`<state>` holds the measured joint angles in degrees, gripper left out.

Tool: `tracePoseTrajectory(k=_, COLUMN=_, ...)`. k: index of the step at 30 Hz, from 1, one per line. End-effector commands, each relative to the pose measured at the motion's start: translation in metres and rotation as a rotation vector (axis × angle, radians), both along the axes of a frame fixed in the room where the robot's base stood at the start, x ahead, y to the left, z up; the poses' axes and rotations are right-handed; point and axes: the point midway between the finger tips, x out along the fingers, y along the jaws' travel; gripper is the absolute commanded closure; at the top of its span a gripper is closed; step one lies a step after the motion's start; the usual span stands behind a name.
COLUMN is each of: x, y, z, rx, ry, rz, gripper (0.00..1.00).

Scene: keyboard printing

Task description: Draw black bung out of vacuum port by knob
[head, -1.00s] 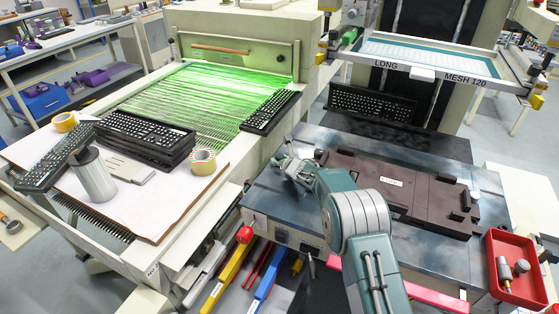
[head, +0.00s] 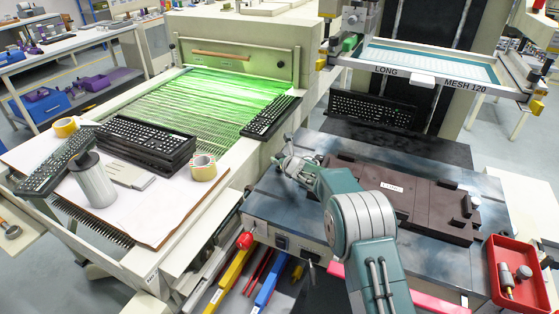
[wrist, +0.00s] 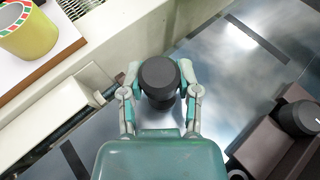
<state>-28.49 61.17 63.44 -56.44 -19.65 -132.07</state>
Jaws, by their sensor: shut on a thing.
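The black bung shows in the wrist view as a round dark knob (wrist: 159,76) seen from above, between my fingers. My gripper (wrist: 160,88) is shut on this knob, one teal and grey finger on each side. In the head view my gripper (head: 288,156) is over the left part of the steel bench top, and the bung is too small to make out there. The vacuum port is hidden below the knob and gripper. I cannot tell whether the bung's lower end is seated or clear of it.
A dark brown fixture (head: 395,190) with a white label lies right of my gripper. A red tray (head: 515,270) with small parts is at the bench's right. The dryer conveyor (head: 200,110) and its cream side wall (wrist: 90,70) stand close on the left.

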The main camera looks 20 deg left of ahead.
Motion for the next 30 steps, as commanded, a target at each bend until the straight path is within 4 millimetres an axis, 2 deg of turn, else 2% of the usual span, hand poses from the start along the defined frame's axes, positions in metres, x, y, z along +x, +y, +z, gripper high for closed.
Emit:
tracePoseTrajectory(k=4, x=0.0, y=0.0, z=0.005, rx=0.001, ry=-0.001, rz=0.0, gripper=1.0)
tracePoseTrajectory(k=16, x=0.0, y=-0.001, z=0.037, rx=0.001, ry=0.001, rz=0.0, gripper=1.0)
tracePoseTrajectory(k=30, x=0.0, y=-0.001, z=0.039, rx=-0.001, ry=0.001, rz=0.0, gripper=1.0)
